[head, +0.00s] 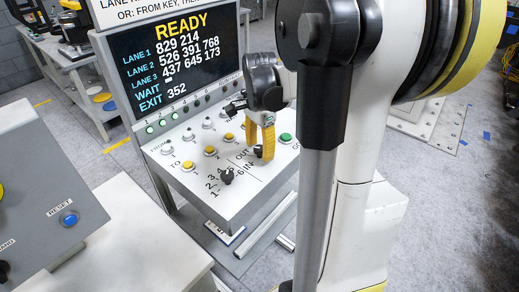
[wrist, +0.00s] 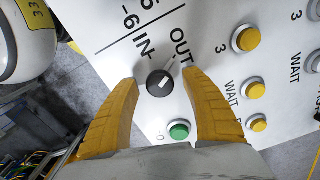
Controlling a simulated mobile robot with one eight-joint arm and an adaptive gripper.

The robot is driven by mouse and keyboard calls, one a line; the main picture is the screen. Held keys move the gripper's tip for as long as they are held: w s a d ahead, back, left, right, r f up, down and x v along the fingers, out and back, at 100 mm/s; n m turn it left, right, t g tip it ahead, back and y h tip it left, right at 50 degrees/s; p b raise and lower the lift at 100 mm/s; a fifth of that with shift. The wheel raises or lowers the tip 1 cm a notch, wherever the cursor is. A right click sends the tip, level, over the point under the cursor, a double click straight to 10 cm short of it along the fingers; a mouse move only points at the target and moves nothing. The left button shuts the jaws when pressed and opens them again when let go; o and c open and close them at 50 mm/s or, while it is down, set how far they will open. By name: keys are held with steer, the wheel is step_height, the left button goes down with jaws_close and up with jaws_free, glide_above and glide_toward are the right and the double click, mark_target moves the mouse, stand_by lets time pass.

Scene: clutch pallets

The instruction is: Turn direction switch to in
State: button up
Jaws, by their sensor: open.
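The direction switch is a round black knob (wrist: 158,84) with a white pointer mark, between the IN and OUT labels on the white sloped panel (wrist: 110,75). Its mark appears to slant toward the OUT side in the wrist view. My gripper (wrist: 160,77) is open, with one yellow finger on each side of the knob and visible gaps between. In the head view, my gripper (head: 262,142) points down at the panel, and the knob (head: 258,151) is partly hidden by the yellow fingers.
A green button (wrist: 179,131) sits close to the knob, near the right finger. Yellow buttons (wrist: 246,39) line the panel. Another black knob (head: 227,176) stands by the lane numbers. A screen (head: 180,60) reading READY rises behind. A grey box with a blue reset button (head: 69,218) is at left.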

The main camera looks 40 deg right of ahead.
jaws_close()
steer(key=shift+n, duration=0.3)
steer(key=n+p, duration=0.1)
steer(key=n, duration=0.4)
steer(key=shift+r+p, duration=0.1)
steer(key=shift+p, duration=0.3)
steer(key=n+p, duration=0.1)
steer(key=n, duration=0.5)
steer(key=shift+n, duration=0.3)
